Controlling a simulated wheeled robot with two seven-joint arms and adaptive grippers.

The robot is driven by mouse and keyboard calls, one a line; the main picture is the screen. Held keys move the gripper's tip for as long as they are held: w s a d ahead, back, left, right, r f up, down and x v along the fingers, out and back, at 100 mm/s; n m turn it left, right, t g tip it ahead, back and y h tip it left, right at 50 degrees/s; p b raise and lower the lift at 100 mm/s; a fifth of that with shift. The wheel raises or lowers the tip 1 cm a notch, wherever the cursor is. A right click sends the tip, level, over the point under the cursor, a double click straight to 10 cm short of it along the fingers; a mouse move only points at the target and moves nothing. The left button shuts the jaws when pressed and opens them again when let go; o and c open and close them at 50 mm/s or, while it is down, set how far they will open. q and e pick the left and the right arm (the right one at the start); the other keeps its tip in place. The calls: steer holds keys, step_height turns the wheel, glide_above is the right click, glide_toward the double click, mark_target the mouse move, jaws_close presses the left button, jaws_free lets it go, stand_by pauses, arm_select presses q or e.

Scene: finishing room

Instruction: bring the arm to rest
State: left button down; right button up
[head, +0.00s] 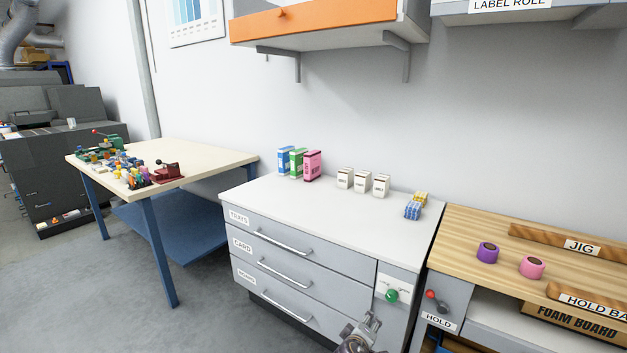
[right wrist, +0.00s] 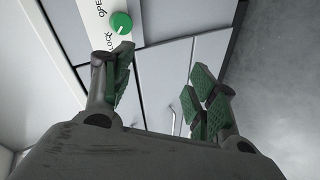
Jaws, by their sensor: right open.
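My right gripper (head: 367,326) is low in the head view, in front of the right side of the grey drawer cabinet (head: 310,255). In the right wrist view the same gripper (right wrist: 160,90) has its green-padded fingers wide apart with nothing between them. A round green knob (head: 391,295) sits on a white plate on the cabinet front, just above and right of the gripper in the head view. In the right wrist view the knob (right wrist: 121,22) is beyond the left finger, beside the words OPEN and LOCK. My left gripper is not in view.
Boxes (head: 312,165) and white cartons (head: 362,182) stand on the cabinet top. At right, a wooden bench (head: 460,232) holds purple (head: 487,252) and pink (head: 531,267) rolls; a red-knobbed lever (head: 432,296) is below. An orange-fronted wall cabinet (head: 310,20) hangs above. Floor at left is clear.

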arm_select(q)
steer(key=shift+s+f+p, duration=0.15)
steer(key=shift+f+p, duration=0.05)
steer(key=shift+p, duration=0.55)
arm_select(e)
steer(key=s+d+f+m+g+y, duration=0.2)
steer(key=s+f+m+g+y, duration=0.1)
steer(key=s+f, duration=0.9)
steer(key=s+d+f+m+g+y, duration=0.1)
steer(key=s+f+g, duration=0.5)
steer(key=s+f, duration=0.6)
steer(key=s+m+y, duration=0.1)
steer(key=s+m, duration=0.1)
steer(key=s, duration=0.6)
steer(key=shift+s+d+y, duration=0.15)
steer(key=shift+d+y, duration=0.25)
